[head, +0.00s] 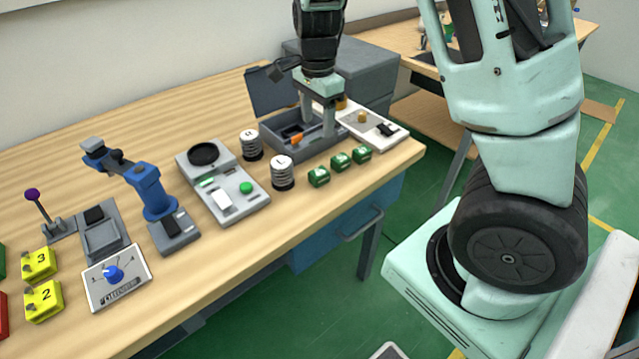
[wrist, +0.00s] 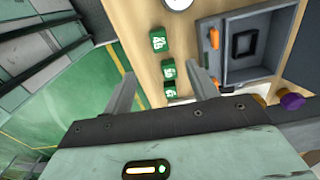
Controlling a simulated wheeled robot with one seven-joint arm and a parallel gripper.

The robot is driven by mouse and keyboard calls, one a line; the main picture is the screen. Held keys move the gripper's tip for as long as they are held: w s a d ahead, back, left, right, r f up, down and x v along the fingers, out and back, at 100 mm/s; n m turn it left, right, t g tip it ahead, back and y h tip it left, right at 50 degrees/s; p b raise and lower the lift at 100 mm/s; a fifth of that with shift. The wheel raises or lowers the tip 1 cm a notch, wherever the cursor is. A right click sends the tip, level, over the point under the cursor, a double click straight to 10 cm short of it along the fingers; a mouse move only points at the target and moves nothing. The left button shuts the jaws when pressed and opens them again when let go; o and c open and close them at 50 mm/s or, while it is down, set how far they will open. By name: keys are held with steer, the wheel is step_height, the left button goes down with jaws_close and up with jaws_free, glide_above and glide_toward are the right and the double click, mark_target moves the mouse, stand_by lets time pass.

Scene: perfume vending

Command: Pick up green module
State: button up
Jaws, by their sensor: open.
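Three small green modules with white markings stand in a row near the table's front edge in the head view: left (head: 319,176), middle (head: 341,162) and right (head: 362,154). They also show in the wrist view as far (wrist: 158,41), middle (wrist: 168,69) and near (wrist: 170,90). My gripper (head: 318,120) points down over the open grey case, behind the row. It is open and empty. In the wrist view the middle and near modules appear between its fingers (wrist: 162,73), apart from them. The markings are too small to read surely.
The open grey case (head: 345,137) holds an orange part (head: 296,139). Two striped cylinders (head: 282,173) (head: 252,145) stand left of it, and a white panel (head: 373,130) lies right. A grey device (head: 223,185) and a blue arm model (head: 153,190) stand farther left.

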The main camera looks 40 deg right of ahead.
glide_above(319, 172)
step_height(319, 172, down, 10)
steer(key=shift+w+r, duration=0.1)
steer(key=shift+r, duration=0.15)
steer(key=shift+f, duration=2.6)
steer(key=c, duration=1.1)
